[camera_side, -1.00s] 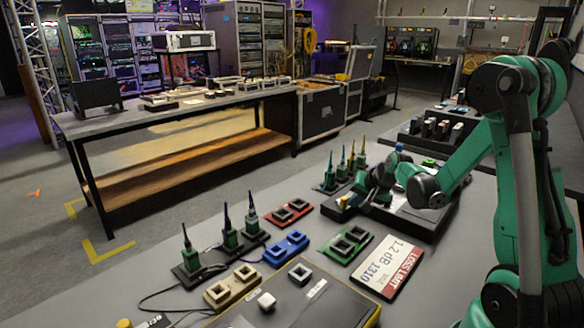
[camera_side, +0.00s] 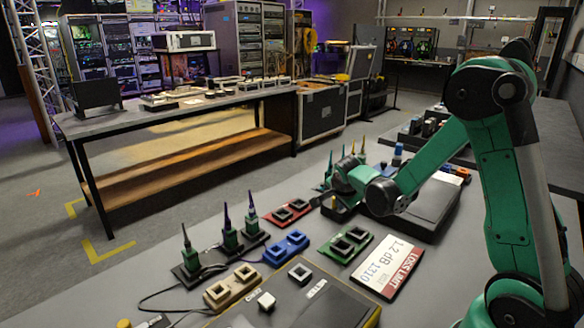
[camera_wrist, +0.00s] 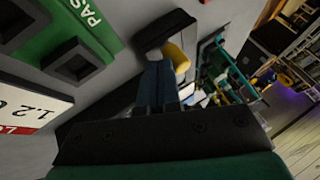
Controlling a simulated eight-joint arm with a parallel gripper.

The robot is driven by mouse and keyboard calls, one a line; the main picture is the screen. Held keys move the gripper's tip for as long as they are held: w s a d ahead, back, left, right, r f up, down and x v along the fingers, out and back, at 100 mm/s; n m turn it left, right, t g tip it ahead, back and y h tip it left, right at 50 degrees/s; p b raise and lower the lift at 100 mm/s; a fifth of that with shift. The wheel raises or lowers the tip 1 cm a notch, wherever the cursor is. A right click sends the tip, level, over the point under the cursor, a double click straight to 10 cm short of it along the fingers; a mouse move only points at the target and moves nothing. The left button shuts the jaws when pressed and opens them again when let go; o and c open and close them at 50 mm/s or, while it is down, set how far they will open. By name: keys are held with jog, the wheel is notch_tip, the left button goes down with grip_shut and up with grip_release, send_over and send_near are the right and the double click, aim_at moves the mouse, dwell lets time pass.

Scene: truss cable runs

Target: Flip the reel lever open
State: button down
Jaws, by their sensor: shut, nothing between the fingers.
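I cannot tell whether the fingers touch this part. In the side view a dark block (camera_side: 336,210) stands just below the gripper. The lever is not clearly distinguishable; my wrist and forearm cover part of the box.
A green double-socket block (camera_side: 347,245) and a white loss-limit card (camera_side: 390,267) lie in front of the box. Red (camera_side: 287,213) and blue (camera_side: 286,248) socket blocks are to the left. Upright connectors (camera_side: 230,235) stand farther left. Others stand behind my gripper.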

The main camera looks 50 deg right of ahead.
jog(key=w+m+g, duration=0.1)
jog(key=m, duration=0.1)
jog(key=w+a+m+g+h, duration=0.1)
jog(key=m, duration=0.1)
jog(key=shift+w+m+g, duration=0.15)
jog(key=shift+m+g, duration=0.15)
jog(key=w+m+g, duration=0.1)
jog(key=m, duration=0.1)
jog(key=w+m+g, duration=0.1)
jog(key=m+g, duration=0.1)
jog(key=shift+w+m, duration=0.1)
jog(key=shift+m, duration=0.2)
jog(key=shift+w, duration=0.25)
jog(key=shift+d, duration=0.2)
jog(key=shift+s+d, duration=0.2)
jog(key=shift+d, duration=0.5)
jog(key=shift+a, duration=0.1)
